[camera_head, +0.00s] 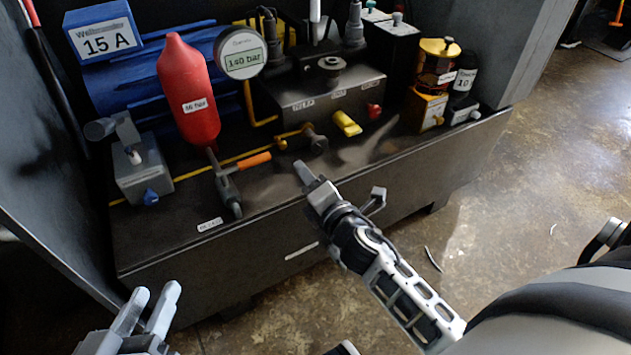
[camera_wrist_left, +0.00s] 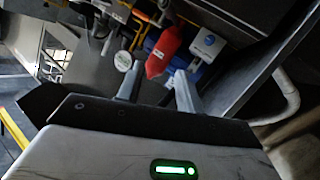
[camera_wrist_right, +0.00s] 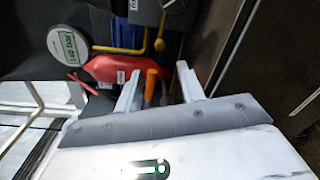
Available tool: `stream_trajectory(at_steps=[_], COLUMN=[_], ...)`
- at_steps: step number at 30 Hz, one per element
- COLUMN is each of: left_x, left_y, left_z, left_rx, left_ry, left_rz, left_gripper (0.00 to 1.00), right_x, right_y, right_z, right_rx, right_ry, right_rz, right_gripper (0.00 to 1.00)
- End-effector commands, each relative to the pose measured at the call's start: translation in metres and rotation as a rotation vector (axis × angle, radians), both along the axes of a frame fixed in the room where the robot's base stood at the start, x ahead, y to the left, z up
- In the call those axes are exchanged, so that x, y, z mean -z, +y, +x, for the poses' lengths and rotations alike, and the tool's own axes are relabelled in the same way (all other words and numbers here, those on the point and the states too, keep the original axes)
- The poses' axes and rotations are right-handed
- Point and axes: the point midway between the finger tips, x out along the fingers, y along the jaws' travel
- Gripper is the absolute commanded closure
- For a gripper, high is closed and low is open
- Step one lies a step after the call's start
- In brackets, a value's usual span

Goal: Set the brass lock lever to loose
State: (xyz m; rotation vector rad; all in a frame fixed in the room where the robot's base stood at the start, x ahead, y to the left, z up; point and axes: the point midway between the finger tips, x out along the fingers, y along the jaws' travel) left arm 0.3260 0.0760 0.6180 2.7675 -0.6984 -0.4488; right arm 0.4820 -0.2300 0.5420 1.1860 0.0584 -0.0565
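A small brass-coloured lever (camera_head: 291,135) sits beside a dark round knob (camera_head: 317,141) on the front of the black valve block (camera_head: 325,100) in the head view. Its exact setting is too small to read. My right gripper (camera_head: 342,181) is open and empty, in front of the bench edge, below and apart from the lever. Its spread fingers also show in the right wrist view (camera_wrist_right: 159,80), where I cannot make out the lever for certain. My left gripper (camera_head: 156,292) is open and empty, low at the left and far from the lever; its fingers are apart in the left wrist view (camera_wrist_left: 160,75).
An orange-handled valve (camera_head: 255,161) and a red accumulator (camera_head: 188,95) stand left of the lever. A yellow handle (camera_head: 347,123) and red knob (camera_head: 374,111) are to its right. The round 140 bar gauge (camera_head: 240,53) is behind. The bench top just before the block is mostly clear.

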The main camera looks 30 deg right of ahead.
Motion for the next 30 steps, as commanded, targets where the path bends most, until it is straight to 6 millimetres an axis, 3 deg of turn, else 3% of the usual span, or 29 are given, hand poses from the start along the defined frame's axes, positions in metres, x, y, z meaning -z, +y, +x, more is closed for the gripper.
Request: stream_trajectory(at_steps=[3,7,24,26,30], left_x=[0.000,0.000,-0.002,-0.006,-0.030], left_y=[0.001,0.001,0.000,0.001,0.007], left_z=[0.000,0.000,-0.001,-0.001,0.000], left_rx=[0.000,-0.002,-0.007,-0.009,-0.028], left_ry=[0.001,0.000,0.006,0.010,0.035], left_rz=[0.010,0.013,0.002,0.005,0.039], left_gripper=[0.64,0.64,0.64,0.64,0.64], right_x=[-0.001,-0.002,-0.003,-0.009,-0.040], right_y=[0.000,0.000,0.000,0.001,0.005], right_z=[-0.018,-0.027,-0.029,-0.031,-0.045], right_rx=[0.002,0.001,0.002,0.003,0.027], right_ry=[0.002,0.000,0.000,0.006,0.050], right_rz=[0.001,0.000,0.004,0.028,0.235], right_gripper=[0.61,0.61,0.61,0.61,0.61])
